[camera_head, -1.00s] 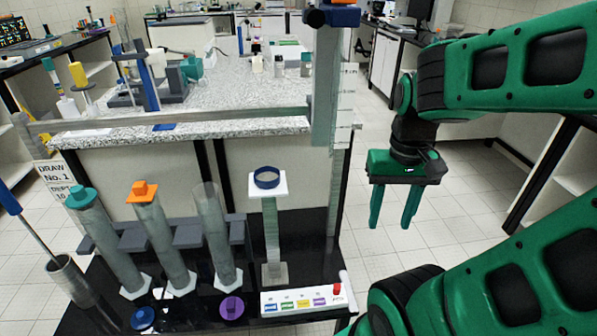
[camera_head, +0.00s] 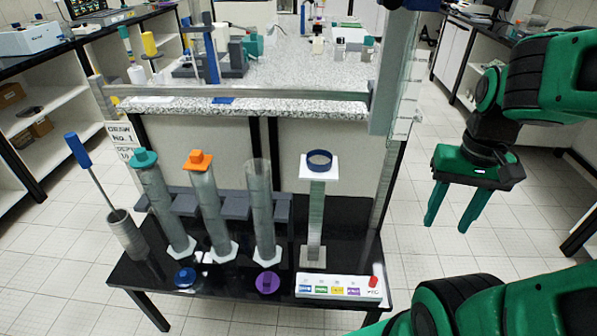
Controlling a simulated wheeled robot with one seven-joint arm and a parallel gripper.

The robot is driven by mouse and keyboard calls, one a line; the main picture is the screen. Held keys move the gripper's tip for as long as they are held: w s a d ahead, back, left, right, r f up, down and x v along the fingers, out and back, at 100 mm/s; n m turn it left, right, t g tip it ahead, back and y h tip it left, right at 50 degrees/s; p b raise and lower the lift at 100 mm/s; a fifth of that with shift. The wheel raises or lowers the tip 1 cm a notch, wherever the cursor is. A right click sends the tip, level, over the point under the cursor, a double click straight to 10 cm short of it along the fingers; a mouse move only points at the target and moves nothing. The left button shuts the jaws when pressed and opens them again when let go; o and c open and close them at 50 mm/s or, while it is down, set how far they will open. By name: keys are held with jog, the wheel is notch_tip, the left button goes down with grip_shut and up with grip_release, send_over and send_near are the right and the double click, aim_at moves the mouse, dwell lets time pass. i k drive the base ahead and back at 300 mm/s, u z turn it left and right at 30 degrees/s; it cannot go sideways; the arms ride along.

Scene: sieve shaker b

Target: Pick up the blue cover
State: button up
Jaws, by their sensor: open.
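The blue cover (camera_head: 185,277) is a small round blue piece with a raised knob. It lies on the black table near its front left edge, in front of the cylinder with the teal cap. My gripper (camera_head: 452,222) is green, with its two fingers apart and pointing down. It is empty and hangs to the right of the table, well away from the blue cover.
Three clear cylinders stand in a grey rack; one has a teal cap (camera_head: 144,159), one an orange cap (camera_head: 197,160), one is uncapped (camera_head: 262,205). A purple cover (camera_head: 267,282), a button panel (camera_head: 339,289), a pedestal with a blue ring (camera_head: 319,161) and a metal tube (camera_head: 126,232) share the table (camera_head: 232,300).

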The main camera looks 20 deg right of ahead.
aim_at(185, 276)
jog(key=u, duration=1.3)
jog(key=k, duration=1.1)
jog(key=z, duration=0.2)
jog(key=i, duration=1.25)
